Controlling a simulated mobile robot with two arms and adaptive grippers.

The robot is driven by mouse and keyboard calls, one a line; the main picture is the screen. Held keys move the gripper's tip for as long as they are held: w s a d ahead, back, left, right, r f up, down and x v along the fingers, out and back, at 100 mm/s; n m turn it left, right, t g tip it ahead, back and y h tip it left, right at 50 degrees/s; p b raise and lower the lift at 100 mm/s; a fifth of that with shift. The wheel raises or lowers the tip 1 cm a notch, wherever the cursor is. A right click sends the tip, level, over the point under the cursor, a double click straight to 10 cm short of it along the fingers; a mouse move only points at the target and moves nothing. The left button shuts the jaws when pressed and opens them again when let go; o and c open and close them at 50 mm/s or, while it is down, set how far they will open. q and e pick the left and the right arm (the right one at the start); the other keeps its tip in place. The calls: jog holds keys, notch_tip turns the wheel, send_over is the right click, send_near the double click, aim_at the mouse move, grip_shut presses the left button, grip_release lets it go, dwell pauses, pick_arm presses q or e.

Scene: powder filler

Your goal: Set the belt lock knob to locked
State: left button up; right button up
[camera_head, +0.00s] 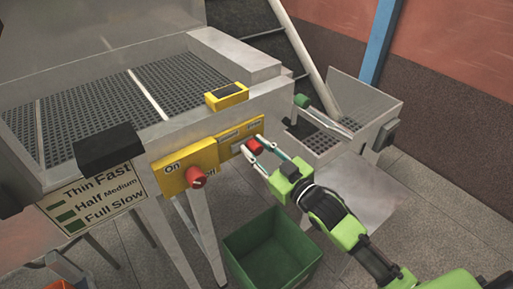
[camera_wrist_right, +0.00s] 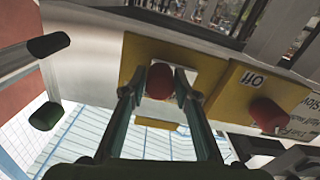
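A red knob (camera_head: 254,146) sits on the right yellow panel (camera_head: 228,134) on the machine's front. Small labels on that panel are too small to read. My right gripper (camera_head: 252,145) is at this knob, with one finger on either side of it. In the right wrist view the knob (camera_wrist_right: 159,82) is between the fingertips (camera_wrist_right: 159,84), and the fingers look spread with small gaps beside it. The knob's pointing direction cannot be told. My left gripper is not in view.
A second red knob (camera_head: 196,178) is on the left yellow panel (camera_head: 172,172), marked "On"; it also shows in the wrist view (camera_wrist_right: 268,114) near "Off". A green bin (camera_head: 270,250) stands below. A speed sign (camera_head: 92,198) is at left. A green-tipped lever (camera_head: 302,101) and metal hopper (camera_head: 365,100) stand right.

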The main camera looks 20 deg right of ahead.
aim_at(236, 149)
grip_shut()
jog(key=shift+s+a+p, duration=0.25)
jog(key=shift+a, duration=0.45)
jog(key=shift+s+a+p, duration=0.2)
jog(key=shift+s+a, duration=0.1)
jog(key=shift+a, duration=0.4)
jog(key=shift+s+a+p, duration=0.25)
jog(key=shift+a, duration=0.45)
jog(key=shift+f, duration=0.1)
jog(key=shift+o, duration=2)
grip_release()
jog(key=shift+o, duration=1.3)
jog(key=shift+a, duration=0.1)
